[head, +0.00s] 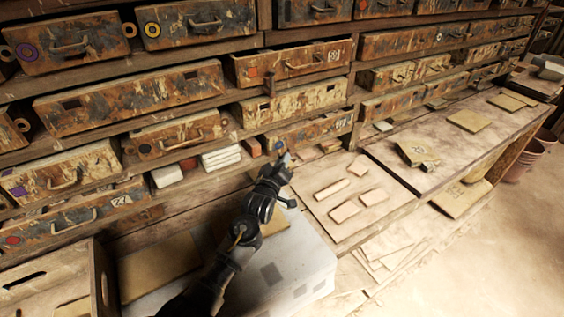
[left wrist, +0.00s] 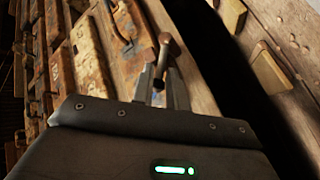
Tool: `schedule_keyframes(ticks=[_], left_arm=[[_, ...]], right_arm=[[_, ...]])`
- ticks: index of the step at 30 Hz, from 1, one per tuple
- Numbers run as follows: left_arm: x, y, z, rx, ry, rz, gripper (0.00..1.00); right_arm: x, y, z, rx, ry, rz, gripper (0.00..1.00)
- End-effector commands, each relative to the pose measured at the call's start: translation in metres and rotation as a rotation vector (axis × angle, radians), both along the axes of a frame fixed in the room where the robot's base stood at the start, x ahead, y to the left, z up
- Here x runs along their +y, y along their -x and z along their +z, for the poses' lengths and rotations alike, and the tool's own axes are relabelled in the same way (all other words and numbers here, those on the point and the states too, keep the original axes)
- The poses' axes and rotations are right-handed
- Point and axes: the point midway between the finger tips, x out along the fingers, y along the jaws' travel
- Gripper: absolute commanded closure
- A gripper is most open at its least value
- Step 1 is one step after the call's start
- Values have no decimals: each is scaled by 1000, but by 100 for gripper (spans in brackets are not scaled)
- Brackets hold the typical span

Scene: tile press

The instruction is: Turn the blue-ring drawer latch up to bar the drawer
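The drawer (head: 318,127) with a small blue ring mark (head: 279,145) near its left end is in the lower row, and it looks shut in the head view. My left gripper (head: 286,160) is at its lower left corner and hides part of the front there. In the left wrist view, a brown latch bar with a rounded end (left wrist: 166,43) sticks out from between the fingertips of my left gripper (left wrist: 161,76). The fingers stand apart on either side of the bar. I cannot tell whether they press on it. My right gripper is in neither view.
A pale box (head: 300,262) stands under my left forearm. A board (head: 318,205) with several small tiles lies to the right on the bench. White blocks (head: 220,158) sit left of the gripper. Other worn drawers fill the shelves behind.

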Motion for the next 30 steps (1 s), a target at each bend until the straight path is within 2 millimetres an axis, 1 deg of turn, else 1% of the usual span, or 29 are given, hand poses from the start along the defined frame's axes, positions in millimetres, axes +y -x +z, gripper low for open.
schedule_keyframes(ticks=[3, 5, 8, 12, 15, 18, 21, 30], left_arm=[[0, 0, 0, 1, -1, 0, 100], [0, 0, 3, 6, -9, 0, 100], [-2, -1, 11, 33, -48, 1, 100], [-4, -3, 21, 99, -144, 2, 100], [-7, -5, 23, 144, -214, 2, 100], [-8, -7, 24, 178, -269, 4, 100], [-9, -8, 24, 197, -299, 4, 100], [-9, -10, 24, 195, -307, 6, 100]], right_arm=[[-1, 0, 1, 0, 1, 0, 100], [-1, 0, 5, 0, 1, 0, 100], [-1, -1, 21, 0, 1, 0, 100], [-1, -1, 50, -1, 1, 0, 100], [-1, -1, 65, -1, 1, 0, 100], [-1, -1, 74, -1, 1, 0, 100], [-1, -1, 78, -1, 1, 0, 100], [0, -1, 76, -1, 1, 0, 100]])
